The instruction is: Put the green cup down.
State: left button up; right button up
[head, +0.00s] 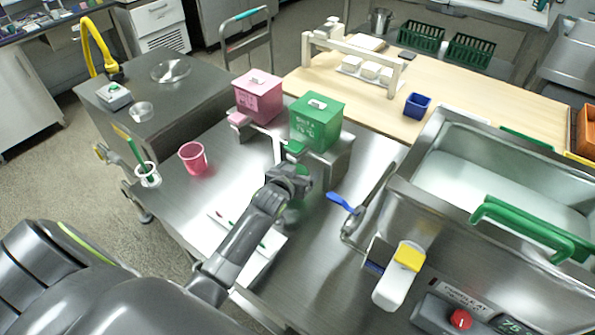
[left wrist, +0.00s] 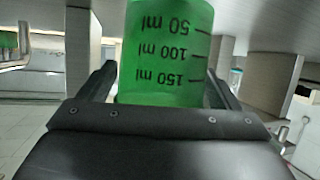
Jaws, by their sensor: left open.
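The green cup (left wrist: 165,50), translucent with 50, 100 and 150 ml marks, fills the middle of the left wrist view. Its marks read upside down there. My left gripper (left wrist: 160,88) has its two fingers apart, one on each side of the cup. In the head view my left gripper (head: 290,178) is over the steel table (head: 335,255), in front of the green box (head: 316,122). The gripper largely hides the cup there, and I cannot tell whether its base touches the table. My right gripper is not in view.
A pink cup (head: 193,158) stands left of the gripper. A pink box (head: 258,95) stands beside the green box. A white sheet (head: 262,262) lies under my left arm. A blue-handled lever (head: 345,205) and the steel basin (head: 400,190) are on the right.

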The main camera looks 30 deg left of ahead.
pick_arm(q)
jog(key=shift+r, duration=0.1)
jog(key=shift+s+r, duration=0.1)
jog(key=v, duration=1.1)
jog(key=shift+s, duration=0.35)
jog(key=shift+s, duration=0.1)
